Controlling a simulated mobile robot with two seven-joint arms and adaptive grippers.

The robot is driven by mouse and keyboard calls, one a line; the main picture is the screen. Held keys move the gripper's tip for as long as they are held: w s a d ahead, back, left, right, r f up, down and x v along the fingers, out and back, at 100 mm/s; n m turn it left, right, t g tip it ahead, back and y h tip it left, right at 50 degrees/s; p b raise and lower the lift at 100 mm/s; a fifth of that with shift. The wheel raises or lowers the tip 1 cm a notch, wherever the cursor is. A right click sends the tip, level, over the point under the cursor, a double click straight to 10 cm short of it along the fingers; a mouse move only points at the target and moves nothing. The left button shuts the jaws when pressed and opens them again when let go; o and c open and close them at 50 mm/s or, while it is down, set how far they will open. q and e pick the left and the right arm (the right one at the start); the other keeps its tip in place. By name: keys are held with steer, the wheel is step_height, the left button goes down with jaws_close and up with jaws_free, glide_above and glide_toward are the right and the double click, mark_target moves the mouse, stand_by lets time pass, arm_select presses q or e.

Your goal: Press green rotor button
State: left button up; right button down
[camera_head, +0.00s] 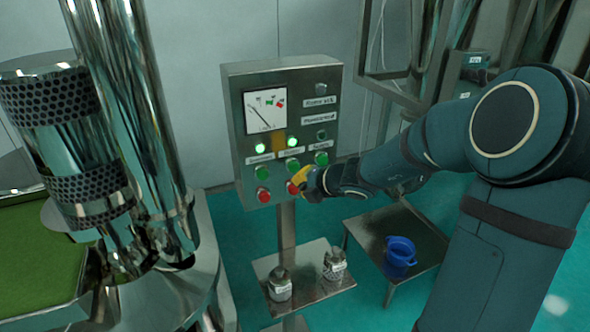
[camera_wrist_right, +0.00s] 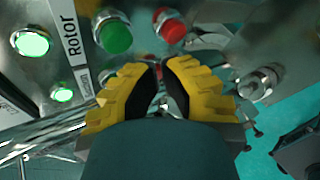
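The control panel (camera_head: 237,130) stands upright on a post. The green rotor button (camera_head: 292,165) is in its middle column, under a lit green lamp (camera_head: 292,142) and above a red button (camera_head: 292,187). In the right wrist view the "Rotor" label (camera_wrist_right: 70,38) lies between a lit lamp (camera_wrist_right: 32,42) and the green button (camera_wrist_right: 113,35), with a red button (camera_wrist_right: 170,27) beyond. My right gripper (camera_head: 301,178) is close to the panel, near the middle red button. Its yellow fingertips (camera_wrist_right: 160,65) are together and empty, partly hiding the neighbouring buttons. Contact cannot be told. My left gripper is out of view.
Other green buttons (camera_head: 262,173) (camera_head: 321,158) flank the rotor column. Two jars (camera_head: 279,284) (camera_head: 335,263) stand on a low shelf (camera_head: 310,298) below the panel. A blue container (camera_head: 400,252) stands on a small table (camera_head: 372,235). Shiny machinery (camera_head: 130,110) fills the left.

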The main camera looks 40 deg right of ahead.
steer(key=s, duration=0.1)
steer(key=s+a, duration=0.1)
steer(key=s, duration=0.1)
steer(key=shift+s, duration=0.25)
stand_by(0.7)
